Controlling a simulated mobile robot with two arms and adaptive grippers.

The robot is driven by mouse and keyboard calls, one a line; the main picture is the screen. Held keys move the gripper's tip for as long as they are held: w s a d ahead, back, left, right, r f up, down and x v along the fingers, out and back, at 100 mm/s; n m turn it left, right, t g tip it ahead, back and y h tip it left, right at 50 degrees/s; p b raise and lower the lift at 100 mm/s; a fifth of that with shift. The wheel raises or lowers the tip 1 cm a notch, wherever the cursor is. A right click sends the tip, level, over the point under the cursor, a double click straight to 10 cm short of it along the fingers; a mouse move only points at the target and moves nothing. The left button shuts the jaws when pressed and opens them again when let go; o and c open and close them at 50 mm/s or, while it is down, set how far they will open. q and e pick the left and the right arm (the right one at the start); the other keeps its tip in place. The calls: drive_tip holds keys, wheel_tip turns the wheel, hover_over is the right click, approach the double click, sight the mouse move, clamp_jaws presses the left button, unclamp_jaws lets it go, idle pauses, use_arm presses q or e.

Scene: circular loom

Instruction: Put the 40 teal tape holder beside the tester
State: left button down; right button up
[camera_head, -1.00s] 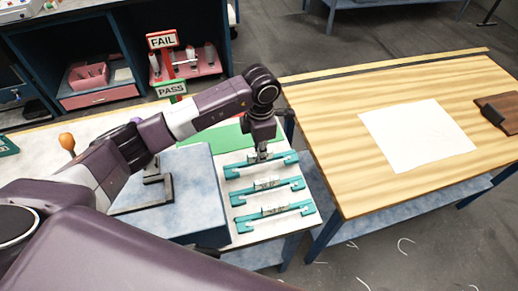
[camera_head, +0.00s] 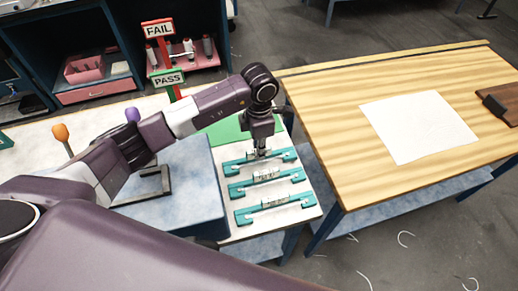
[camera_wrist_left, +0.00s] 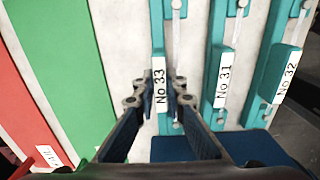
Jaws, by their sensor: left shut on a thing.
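Three teal tape holders lie side by side on the white bench top. The wrist view labels them No 33 (camera_wrist_left: 157,50), No 31 (camera_wrist_left: 223,80) and No 32 (camera_wrist_left: 286,75); no label 40 shows. In the head view they are the far holder (camera_head: 236,164), the middle holder (camera_head: 237,190) and the front holder (camera_head: 245,216). My left gripper (camera_head: 262,154) points down and is shut on the No 33 holder, with fingers on both sides of its label (camera_wrist_left: 161,97). The holder appears still at bench level. My right gripper is not in view. I cannot identify the tester for certain.
A blue box (camera_head: 202,190) with a black frame stands left of the holders. A green mat (camera_head: 222,130) lies behind them. PASS (camera_head: 169,78) and FAIL (camera_head: 159,29) signs stand farther back. The wooden table (camera_head: 350,180) at right carries a white sheet (camera_head: 418,125).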

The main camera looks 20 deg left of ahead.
use_arm(q)
drive_tip(key=c, duration=2.4)
unclamp_jaws()
drive_tip(key=shift+f, duration=0.25)
drive_tip(key=o, duration=0.5)
wheel_tip(320, 180, up, 12)
